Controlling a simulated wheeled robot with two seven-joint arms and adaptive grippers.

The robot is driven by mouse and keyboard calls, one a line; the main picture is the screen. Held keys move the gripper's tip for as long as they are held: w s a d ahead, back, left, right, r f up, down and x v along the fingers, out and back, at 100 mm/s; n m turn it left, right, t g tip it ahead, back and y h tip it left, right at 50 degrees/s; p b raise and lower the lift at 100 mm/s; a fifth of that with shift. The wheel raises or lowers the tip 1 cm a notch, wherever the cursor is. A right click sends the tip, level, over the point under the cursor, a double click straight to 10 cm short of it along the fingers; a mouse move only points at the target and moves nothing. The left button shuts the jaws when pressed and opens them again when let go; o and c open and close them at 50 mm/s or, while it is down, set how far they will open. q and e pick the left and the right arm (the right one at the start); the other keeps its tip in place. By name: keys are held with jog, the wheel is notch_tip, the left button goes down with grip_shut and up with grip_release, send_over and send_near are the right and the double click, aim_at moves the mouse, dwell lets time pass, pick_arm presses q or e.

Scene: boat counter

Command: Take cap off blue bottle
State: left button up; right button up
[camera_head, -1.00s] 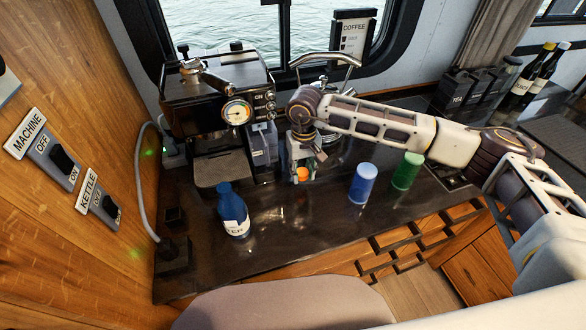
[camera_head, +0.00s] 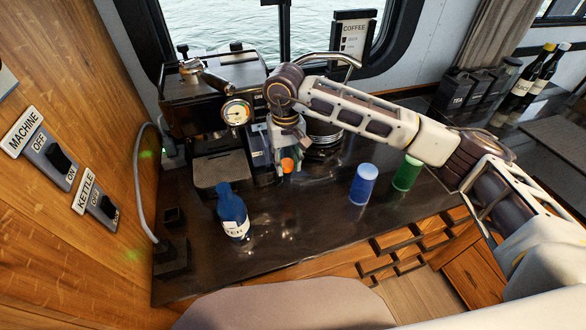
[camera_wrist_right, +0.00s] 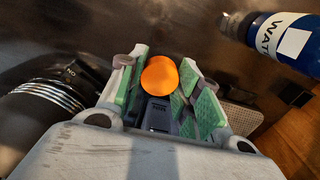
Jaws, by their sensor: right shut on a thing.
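The blue bottle (camera_head: 233,212) stands upright on the dark counter, with a white and blue label. No orange shows on its narrow top. It also shows at the upper right of the right wrist view (camera_wrist_right: 285,38), apart from the gripper. My right gripper (camera_head: 287,158) is up and to the right of the bottle, in front of the coffee machine. In the right wrist view its green-padded fingers (camera_wrist_right: 160,90) are shut on a round orange cap (camera_wrist_right: 160,77). The cap also shows below the gripper in the head view (camera_head: 287,165). My left gripper is not in view.
The coffee machine (camera_head: 205,110) stands behind the bottle. A blue cup (camera_head: 363,186) and a green cup (camera_head: 407,173) stand to the right. A cable runs along the left wall. The counter between the bottle and blue cup is clear.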

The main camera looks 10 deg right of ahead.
jog(key=shift+s+d, duration=0.3)
jog(key=shift+d, duration=0.5)
jog(key=shift+f, duration=0.1)
jog(key=p, duration=0.1)
send_over(293, 191)
jog(key=shift+f, duration=3.1)
jog(key=shift+f+p, duration=0.55)
jog(key=shift+f, duration=1.3)
jog(key=shift+f, duration=0.15)
